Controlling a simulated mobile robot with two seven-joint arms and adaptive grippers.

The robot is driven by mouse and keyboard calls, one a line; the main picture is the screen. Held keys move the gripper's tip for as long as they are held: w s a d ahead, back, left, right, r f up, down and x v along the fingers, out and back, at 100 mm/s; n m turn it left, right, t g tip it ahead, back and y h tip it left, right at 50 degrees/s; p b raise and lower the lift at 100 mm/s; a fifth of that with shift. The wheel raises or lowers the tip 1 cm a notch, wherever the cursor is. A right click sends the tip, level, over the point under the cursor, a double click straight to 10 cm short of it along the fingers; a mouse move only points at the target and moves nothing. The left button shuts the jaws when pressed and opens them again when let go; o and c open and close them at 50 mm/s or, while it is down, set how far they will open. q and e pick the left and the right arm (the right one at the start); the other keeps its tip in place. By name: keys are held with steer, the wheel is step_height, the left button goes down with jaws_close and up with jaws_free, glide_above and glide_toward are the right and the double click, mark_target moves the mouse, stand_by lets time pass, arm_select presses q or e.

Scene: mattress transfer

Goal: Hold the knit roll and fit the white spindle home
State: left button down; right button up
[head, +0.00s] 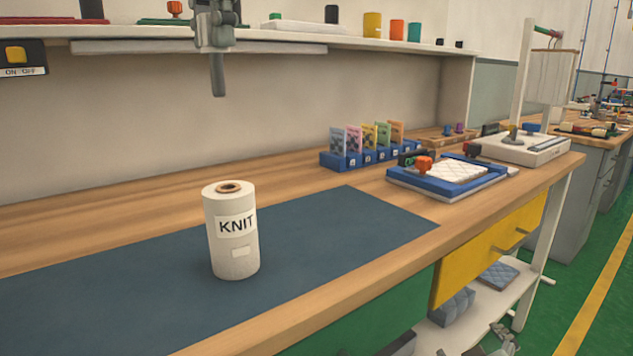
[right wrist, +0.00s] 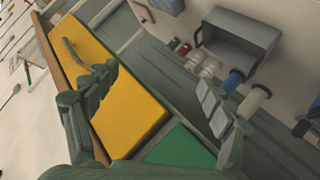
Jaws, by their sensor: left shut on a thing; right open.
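The knit roll (head: 231,240), a cream cylinder labelled KNIT, stands upright on the blue mat (head: 330,225) in the head view. A brown-rimmed opening shows in its top. My left gripper (head: 218,88) is at the top of the head view, pointing down, apart from the roll and higher in the picture. I cannot identify the white spindle; a white spool-like piece (right wrist: 254,102) shows in the right wrist view.
A blue tray (head: 405,180) with a white quilted pad sits to the right of the mat. Behind it is a blue rack (head: 365,157) of coloured cards. A shelf (head: 370,46) runs along the back. The yellow drawer (head: 480,255) is below the bench edge. The mat around the roll is clear.

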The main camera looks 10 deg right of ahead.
steer(key=w+d+r+n+t+h, duration=0.1)
steer(key=d+r+t+h, duration=0.15)
steer(key=r, duration=0.75)
steer(key=w+d+r+n+t+h, duration=0.15)
steer(key=r+t, duration=0.25)
steer(key=r, duration=0.7)
steer(key=w+a+r+n+t+y, duration=0.35)
steer(key=a+r+n+t, duration=0.2)
steer(key=r, duration=0.25)
steer(key=s+a+r+n+g+y, duration=0.15)
steer(key=a+r+n+y, duration=0.25)
steer(key=a+n+y, duration=0.7)
steer(key=a+r+n+g+y, duration=0.35)
steer(key=a+n+y, duration=0.35)
steer(key=n+y, duration=0.65)
steer(key=n+g, duration=1.1)
steer(key=n, duration=0.4)
glide_toward(228, 198)
steer(key=w+d, duration=0.2)
steer(key=w, duration=0.1)
steer(key=h, duration=0.1)
steer(key=shift+n, duration=0.25)
steer(key=x, duration=1.2)
steer(key=shift+s+a+f, duration=0.25)
steer(key=shift+s+a, duration=0.05)
